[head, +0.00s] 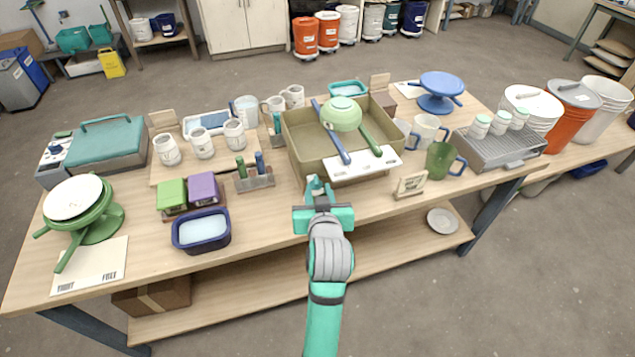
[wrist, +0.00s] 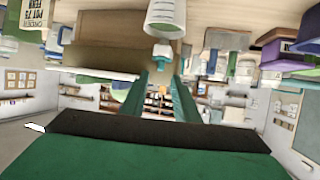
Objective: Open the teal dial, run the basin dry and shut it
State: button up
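The tan basin (head: 297,150) stands at the middle of the table, with a green bowl (head: 342,113) and blue and green long-handled tools across its top. A white panel (head: 361,167) is at its front. My gripper (head: 315,184) is just in front of the basin's left front corner. In the wrist view my gripper (wrist: 161,88) has its two teal fingers apart, with nothing seen held between them. The basin's tan side (wrist: 105,57) shows beyond them. The water level is not visible.
Left of my gripper are a marker holder (head: 254,182), green and purple blocks (head: 203,187) and a blue tub (head: 201,230). A small card (head: 411,184) and a green mug (head: 440,160) stand to the right.

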aim_at(316, 181)
jog(key=x, duration=0.5)
jog(key=shift+w+f, duration=0.1)
jog(key=shift+w, duration=0.2)
grip_shut()
